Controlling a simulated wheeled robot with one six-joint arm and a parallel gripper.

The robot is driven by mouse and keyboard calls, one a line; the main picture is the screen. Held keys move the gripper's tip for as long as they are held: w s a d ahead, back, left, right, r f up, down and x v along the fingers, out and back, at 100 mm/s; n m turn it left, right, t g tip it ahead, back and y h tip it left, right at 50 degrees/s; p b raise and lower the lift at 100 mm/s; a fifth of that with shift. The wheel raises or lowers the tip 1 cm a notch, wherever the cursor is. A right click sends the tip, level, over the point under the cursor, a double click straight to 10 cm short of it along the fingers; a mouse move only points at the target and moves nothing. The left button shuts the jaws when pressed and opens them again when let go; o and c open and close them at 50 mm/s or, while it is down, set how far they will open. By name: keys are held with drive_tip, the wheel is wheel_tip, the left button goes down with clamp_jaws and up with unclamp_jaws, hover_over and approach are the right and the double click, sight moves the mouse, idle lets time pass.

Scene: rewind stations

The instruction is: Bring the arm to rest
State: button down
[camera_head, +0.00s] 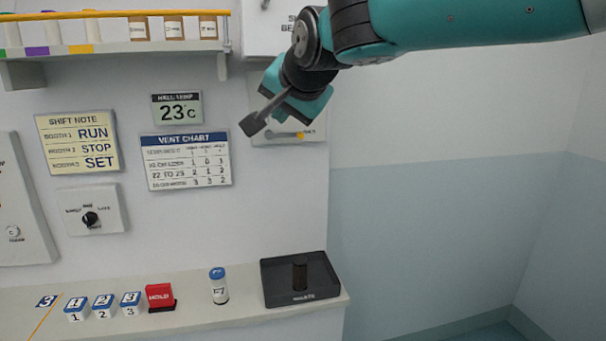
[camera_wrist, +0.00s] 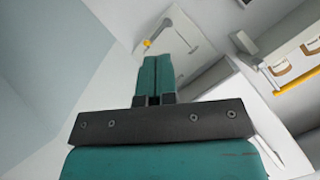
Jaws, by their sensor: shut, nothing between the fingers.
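My gripper (camera_wrist: 156,62) shows in the wrist view as two teal fingers shut together, with nothing between them. It points toward a wall panel (camera_wrist: 177,40) that carries a grey lever and a yellow mark. In the head view my arm reaches in from the upper right, bent down at the wrist. The teal hand hangs in front of the same panel (camera_head: 312,134) and covers part of it. I cannot tell how far the fingers are from the panel.
A counter (camera_head: 225,312) below bears a black tray (camera_head: 275,297) with a dark cylinder, a blue-capped bottle (camera_head: 219,287), a red HOLD block (camera_head: 160,296) and several numbered blocks. A shelf (camera_head: 110,50) with bottles is at upper left. The right side looks clear.

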drive_tip(key=s+d+f+n+g, duration=0.3)
drive_tip(key=s+d+f, duration=0.3)
drive_tip(key=s, duration=0.4)
drive_tip(key=s+d+f+n+g+b, duration=0.1)
drive_tip(key=s+d+f+n+g, duration=0.3)
drive_tip(key=s, duration=0.7)
drive_tip(key=s+d+f+n+g+b, duration=0.1)
drive_tip(key=s+d+f+n+g, duration=0.2)
drive_tip(key=s+d+f, duration=0.5)
drive_tip(key=s+f+n, duration=0.1)
drive_tip(key=s+f, duration=0.2)
drive_tip(key=shift+s+d+h, duration=0.2)
drive_tip(key=shift+d+h, duration=0.1)
